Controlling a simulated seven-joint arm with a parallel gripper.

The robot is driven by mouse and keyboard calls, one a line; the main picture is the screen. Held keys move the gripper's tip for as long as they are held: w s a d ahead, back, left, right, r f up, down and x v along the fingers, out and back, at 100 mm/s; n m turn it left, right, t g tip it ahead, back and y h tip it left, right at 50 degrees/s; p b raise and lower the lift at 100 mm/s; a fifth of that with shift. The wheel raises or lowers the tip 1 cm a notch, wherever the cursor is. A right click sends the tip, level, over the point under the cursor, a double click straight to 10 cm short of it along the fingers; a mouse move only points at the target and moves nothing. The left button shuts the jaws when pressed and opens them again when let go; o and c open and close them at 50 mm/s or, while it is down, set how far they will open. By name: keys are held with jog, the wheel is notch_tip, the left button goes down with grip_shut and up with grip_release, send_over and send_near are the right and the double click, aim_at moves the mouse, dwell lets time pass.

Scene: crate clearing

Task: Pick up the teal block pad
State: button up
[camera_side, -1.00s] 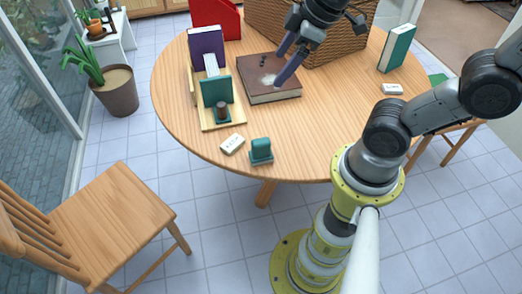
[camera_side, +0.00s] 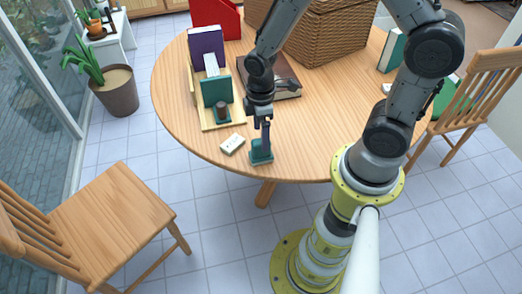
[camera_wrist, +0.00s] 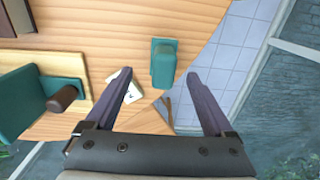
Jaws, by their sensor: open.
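The teal block pad (camera_side: 257,156) stands near the front edge of the round wooden table. In the side view it is partly hidden by my fingers. In the wrist view the teal block pad (camera_wrist: 163,63) lies ahead of my fingertips, within the sideways span between them. My gripper (camera_side: 265,135) points down at the pad from above. In the wrist view my gripper (camera_wrist: 159,70) has its two dark fingers spread wide, with nothing held between them. I cannot tell whether a finger touches the pad.
A white eraser-like block (camera_side: 232,143) lies just left of the pad. A wooden rack (camera_side: 222,124) holding a purple book and a teal book stands behind it. A brown book (camera_side: 288,88) and a wicker basket (camera_side: 330,40) are farther back.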

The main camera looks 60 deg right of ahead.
jog(key=shift+s+a+f, duration=0.1)
jog(key=shift+a+f, duration=0.05)
jog(key=shift+f, duration=1.6)
jog(key=shift+s+a+f, duration=0.1)
jog(key=shift+f, duration=1.65)
grip_shut()
